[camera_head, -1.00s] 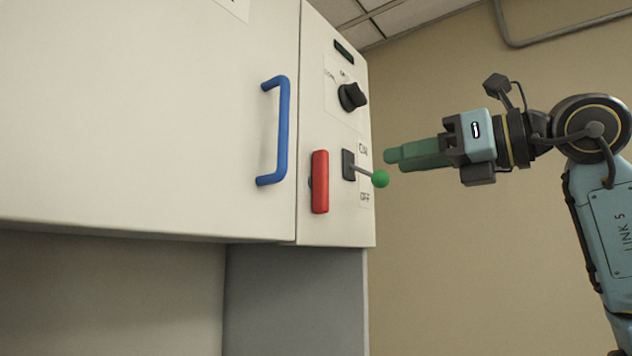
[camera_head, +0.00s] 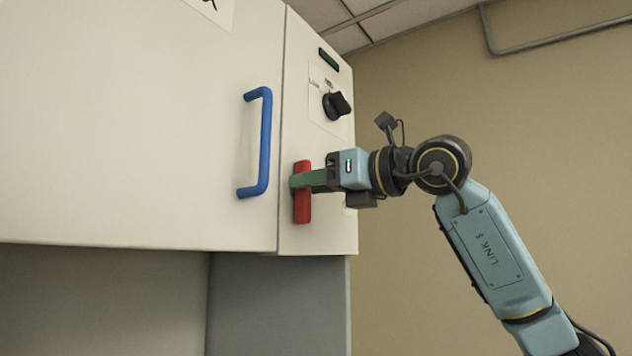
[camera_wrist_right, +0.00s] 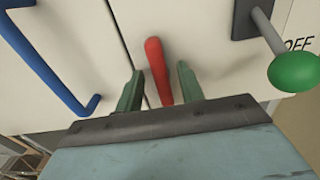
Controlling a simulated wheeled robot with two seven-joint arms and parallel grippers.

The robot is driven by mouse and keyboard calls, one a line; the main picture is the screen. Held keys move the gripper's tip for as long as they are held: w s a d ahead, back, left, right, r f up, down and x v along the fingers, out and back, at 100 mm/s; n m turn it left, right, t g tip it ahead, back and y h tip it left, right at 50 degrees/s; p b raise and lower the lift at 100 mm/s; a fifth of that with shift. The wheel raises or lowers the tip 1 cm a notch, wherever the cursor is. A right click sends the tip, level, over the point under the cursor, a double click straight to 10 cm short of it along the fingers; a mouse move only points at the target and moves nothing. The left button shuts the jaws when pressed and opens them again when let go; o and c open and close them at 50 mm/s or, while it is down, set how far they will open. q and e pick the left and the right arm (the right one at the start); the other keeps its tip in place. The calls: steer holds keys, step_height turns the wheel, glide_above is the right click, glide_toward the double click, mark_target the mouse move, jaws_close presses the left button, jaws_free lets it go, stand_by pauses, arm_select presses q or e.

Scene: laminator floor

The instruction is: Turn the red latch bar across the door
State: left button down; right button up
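The red latch bar (camera_head: 303,208) stands upright on the panel just right of the door seam. The white door (camera_head: 130,130) with its blue handle (camera_head: 264,145) is to the left of it. My right gripper (camera_head: 296,180) is at the bar, its green fingers pointing at the panel. In the right wrist view the red bar (camera_wrist_right: 157,70) lies between the two open fingers (camera_wrist_right: 158,88), with a gap visible on both sides. My left gripper is in neither view.
The lever with a green ball knob (camera_wrist_right: 296,72) sticks out just right of my right gripper; in the head view the gripper hides it. A black rotary knob (camera_head: 336,105) is above. The space below the cabinet is open.

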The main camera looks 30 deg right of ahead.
steer(key=shift+c, duration=0.5)
jaws_close()
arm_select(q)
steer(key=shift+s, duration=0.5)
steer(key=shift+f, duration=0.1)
arm_select(e)
steer(key=shift+m, duration=0.3)
arm_select(q)
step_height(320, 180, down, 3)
steer(key=b, duration=0.3)
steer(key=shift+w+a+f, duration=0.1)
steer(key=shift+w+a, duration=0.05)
arm_select(e)
steer(key=m, duration=1.1)
steer(key=d+f+m, duration=0.1)
steer(key=m, duration=0.5)
steer(key=shift+w, duration=0.2)
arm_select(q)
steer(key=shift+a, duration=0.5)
arm_select(e)
steer(key=shift+m, duration=0.3)
